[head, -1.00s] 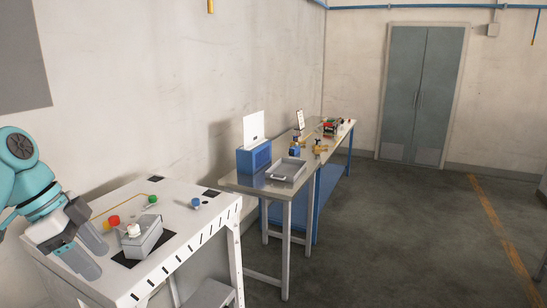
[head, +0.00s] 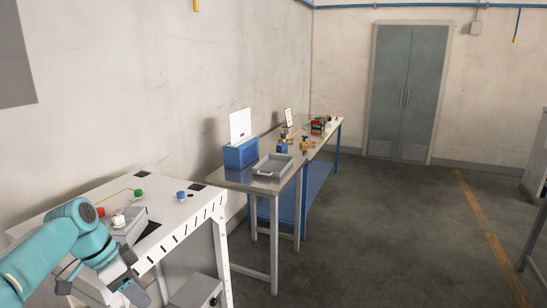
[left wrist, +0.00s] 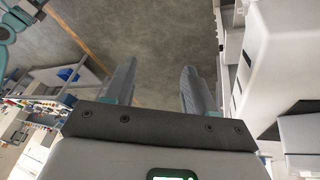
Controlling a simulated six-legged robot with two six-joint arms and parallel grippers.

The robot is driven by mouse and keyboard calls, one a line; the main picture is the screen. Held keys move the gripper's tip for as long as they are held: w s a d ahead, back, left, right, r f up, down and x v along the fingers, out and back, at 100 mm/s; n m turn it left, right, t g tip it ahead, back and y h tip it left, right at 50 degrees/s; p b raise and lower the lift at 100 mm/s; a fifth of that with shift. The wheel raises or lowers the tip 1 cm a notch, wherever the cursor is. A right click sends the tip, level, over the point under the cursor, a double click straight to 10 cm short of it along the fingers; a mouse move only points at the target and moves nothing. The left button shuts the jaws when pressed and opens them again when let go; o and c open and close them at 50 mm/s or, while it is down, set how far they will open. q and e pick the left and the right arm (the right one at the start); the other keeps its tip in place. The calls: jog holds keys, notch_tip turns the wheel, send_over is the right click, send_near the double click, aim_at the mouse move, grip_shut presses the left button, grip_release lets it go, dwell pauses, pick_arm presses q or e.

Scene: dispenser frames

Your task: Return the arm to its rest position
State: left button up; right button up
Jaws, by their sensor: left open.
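My left gripper (head: 132,292) is at the lower left of the head view, in front of the near edge of the white table and below its top. In the left wrist view the left gripper (left wrist: 158,82) shows two grey fingers wide apart, with nothing but distant floor between them. My teal left arm comes in from the left and covers part of the white table. My right gripper is not in view.
The white table (head: 172,212) carries a grey box (head: 131,229) with a white knob, plus red, green and blue buttons. Beyond it, a long bench holds a blue box (head: 240,154) and a grey tray (head: 273,167). The floor (head: 400,230) to the right is clear.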

pick_arm(q)
jog(key=s+d+f+n+b, duration=0.1)
jog(key=s+d+f+n, duration=0.2)
jog(key=f, duration=1)
jog(key=d+f+n+b, duration=0.15)
jog(key=d+f, duration=0.35)
jog(key=f, duration=0.8)
jog(key=s+d+f+n, duration=0.2)
jog(key=s+f, duration=0.3)
jog(key=s, duration=0.3)
jog(key=s+d+f+n+b, duration=0.1)
jog(key=s+d+f+n, duration=0.2)
jog(key=s, duration=0.5)
jog(key=s+d+f+n+g+b, duration=0.1)
jog(key=s+d+f+n, duration=0.1)
jog(key=s+d+f, duration=0.2)
jog(key=s+f, duration=0.3)
jog(key=s, duration=0.1)
jog(key=shift+d, duration=0.25)
jog(key=shift+w+n, duration=0.1)
jog(key=shift+n, duration=0.15)
